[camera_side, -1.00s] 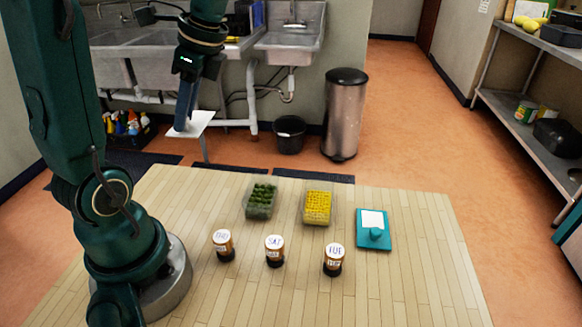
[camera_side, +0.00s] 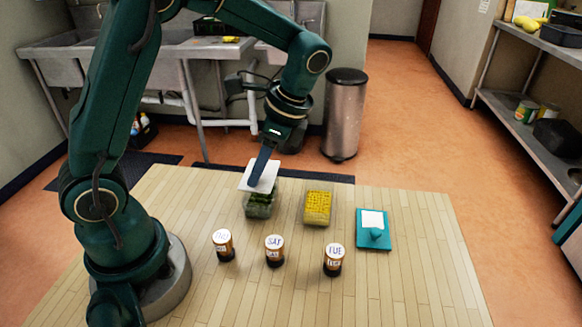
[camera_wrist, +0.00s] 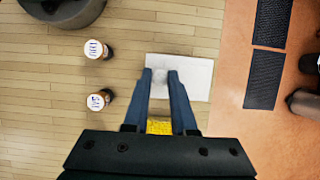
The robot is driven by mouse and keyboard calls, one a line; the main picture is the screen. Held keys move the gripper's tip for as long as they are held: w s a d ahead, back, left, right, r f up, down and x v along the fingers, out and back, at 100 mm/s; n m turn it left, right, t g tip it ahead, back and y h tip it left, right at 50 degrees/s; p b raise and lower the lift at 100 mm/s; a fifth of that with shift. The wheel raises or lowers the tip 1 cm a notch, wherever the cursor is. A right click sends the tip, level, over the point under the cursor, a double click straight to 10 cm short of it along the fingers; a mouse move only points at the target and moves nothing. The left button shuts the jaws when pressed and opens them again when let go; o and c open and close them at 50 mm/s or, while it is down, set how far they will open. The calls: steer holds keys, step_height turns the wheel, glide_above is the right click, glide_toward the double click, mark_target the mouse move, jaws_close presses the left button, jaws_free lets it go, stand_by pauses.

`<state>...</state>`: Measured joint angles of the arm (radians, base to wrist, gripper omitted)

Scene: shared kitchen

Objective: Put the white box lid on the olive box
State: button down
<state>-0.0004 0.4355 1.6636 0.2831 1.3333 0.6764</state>
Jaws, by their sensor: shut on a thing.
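The white lid (camera_side: 255,178) is a flat square plate held in the air by my gripper (camera_side: 262,168). In the wrist view the lid (camera_wrist: 197,78) lies between and beyond the fingertips (camera_wrist: 160,76), which close on a small raised part at its middle. The olive box (camera_side: 261,209) is a clear tub with dark green contents on the table. In the side view the lid is tilted and covers the far-left part of the box. I cannot tell the gap between them. In the wrist view the olive box is hidden.
A tub with yellow contents (camera_side: 318,207) stands to the right of the olive box. A teal plate with a knob and white patch (camera_side: 373,219) lies further right. Three labelled jars, left (camera_side: 223,244), middle (camera_side: 274,250) and right (camera_side: 333,259), stand nearer. The front table (camera_side: 400,295) is clear.

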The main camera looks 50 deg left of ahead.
mark_target(259, 183)
steer(key=shift+f, duration=1.25)
steer(key=shift+f, duration=0.3)
steer(key=shift+f, duration=0.1)
steer(key=c, duration=0.7)
jaws_free()
steer(key=shift+f, duration=0.1)
steer(key=shift+c, duration=0.2)
